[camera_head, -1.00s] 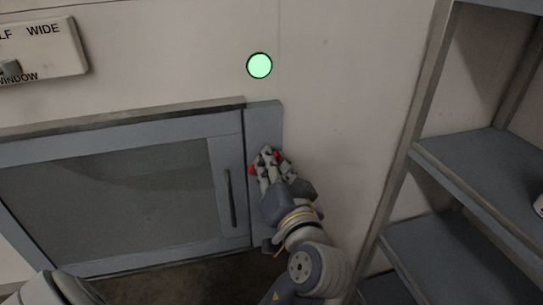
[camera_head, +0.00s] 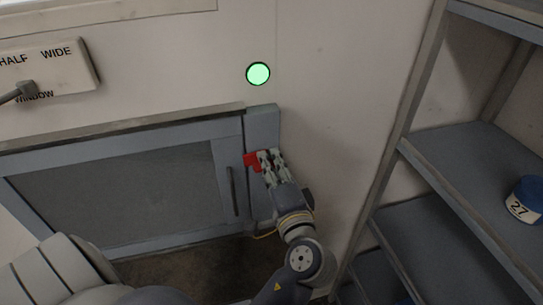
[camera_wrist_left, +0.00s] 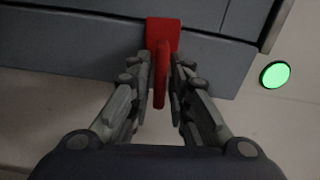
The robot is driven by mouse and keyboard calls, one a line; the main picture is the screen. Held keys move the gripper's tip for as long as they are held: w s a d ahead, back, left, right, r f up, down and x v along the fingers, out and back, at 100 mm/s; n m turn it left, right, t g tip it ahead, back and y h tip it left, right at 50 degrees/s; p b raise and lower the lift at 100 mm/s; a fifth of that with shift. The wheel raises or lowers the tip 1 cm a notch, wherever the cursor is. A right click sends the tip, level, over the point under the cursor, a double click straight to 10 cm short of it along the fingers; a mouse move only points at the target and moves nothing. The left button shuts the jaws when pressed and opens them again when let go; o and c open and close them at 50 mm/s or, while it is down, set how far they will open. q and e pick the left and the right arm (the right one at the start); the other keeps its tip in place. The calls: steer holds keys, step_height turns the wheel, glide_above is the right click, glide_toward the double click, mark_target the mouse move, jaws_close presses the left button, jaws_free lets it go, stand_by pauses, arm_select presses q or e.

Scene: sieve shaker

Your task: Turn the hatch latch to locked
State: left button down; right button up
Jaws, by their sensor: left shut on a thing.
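The red hatch latch (camera_head: 251,160) is on the grey frame at the right edge of the hatch (camera_head: 130,180). My left gripper (camera_head: 268,157) is at the latch, its fingers partly covering it in the head view. In the left wrist view the latch (camera_wrist_left: 162,60) has a red plate on the frame and a narrow red handle. The handle stands between the two fingertips of my left gripper (camera_wrist_left: 161,85), which is shut on it. The hatch is closed, with a vertical handle (camera_head: 233,190) left of the latch. My right gripper is not in view.
A round green light (camera_head: 258,73) is on the wall above the latch. A window control panel (camera_head: 60,68) is at upper left. A grey shelf unit (camera_head: 470,165) stands at right, holding a blue container (camera_head: 524,199) marked 27.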

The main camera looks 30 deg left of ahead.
arm_select(q)
steer(key=shift+a+r+m+p, duration=0.1)
steer(key=shift+r+m+p, duration=0.05)
steer(key=shift+m+p, duration=0.3)
stand_by(0.3)
steer(key=c, duration=1.7)
jaws_free()
steer(key=shift+w+a, duration=0.1)
steer(key=shift+f, duration=0.2)
